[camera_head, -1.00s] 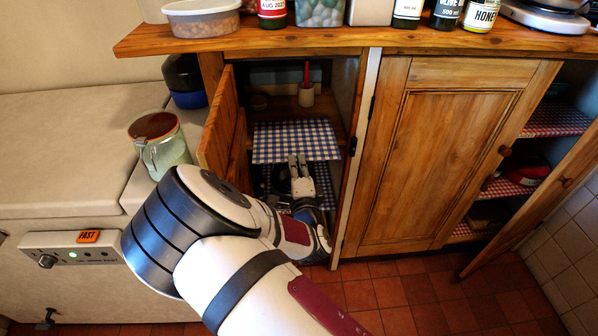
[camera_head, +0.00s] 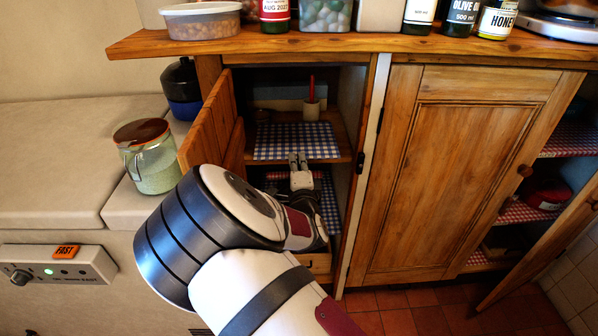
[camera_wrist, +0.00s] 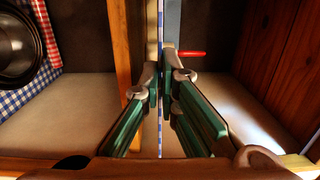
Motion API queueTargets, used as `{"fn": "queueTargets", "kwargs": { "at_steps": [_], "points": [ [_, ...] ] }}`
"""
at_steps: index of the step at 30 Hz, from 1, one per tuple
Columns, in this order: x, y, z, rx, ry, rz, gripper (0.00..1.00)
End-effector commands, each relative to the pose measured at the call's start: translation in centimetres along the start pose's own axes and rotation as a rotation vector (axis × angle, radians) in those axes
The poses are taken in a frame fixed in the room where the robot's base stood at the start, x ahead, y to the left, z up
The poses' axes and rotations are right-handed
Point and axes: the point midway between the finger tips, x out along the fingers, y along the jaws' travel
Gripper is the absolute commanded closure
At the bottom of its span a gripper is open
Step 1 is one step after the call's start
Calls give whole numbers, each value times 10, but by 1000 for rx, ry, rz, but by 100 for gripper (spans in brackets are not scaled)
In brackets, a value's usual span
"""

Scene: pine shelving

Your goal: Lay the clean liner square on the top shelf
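The blue-and-white checked liner (camera_head: 290,141) lies roughly level inside the open left cabinet, over the top shelf (camera_head: 344,148). My gripper (camera_head: 298,159) is at the liner's front edge. In the wrist view the liner (camera_wrist: 160,143) shows edge-on as a thin strip between the two fingers of my gripper (camera_wrist: 160,85), which are closed on it. The shelf's wooden front edge (camera_wrist: 121,50) shows left of that strip, with a small gap, so the liner seems slightly above the board. Whether its back touches the shelf is hidden.
A pale cup with a red-handled thing (camera_head: 311,107) stands on the top shelf behind the liner. The open door (camera_head: 208,130) flanks the left side and a post (camera_head: 365,160) the right. A black pan (camera_wrist: 17,45) sits on the lower shelf.

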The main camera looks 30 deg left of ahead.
Motion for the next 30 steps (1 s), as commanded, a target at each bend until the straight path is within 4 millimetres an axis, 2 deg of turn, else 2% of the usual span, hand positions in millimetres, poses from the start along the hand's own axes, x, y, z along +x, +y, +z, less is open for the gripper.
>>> {"fn": "queueTargets", "kwargs": {
  "at_steps": [6, 17, 29, 30],
  "points": [
    [20, 5, -2, 1, 0, -2, 100],
    [18, 27, -1, -1, -1, 0, 100],
    [18, 30, -1, 0, -1, 0, 100],
    [18, 30, -1, 0, -1, 0, 88]
  ]
}}
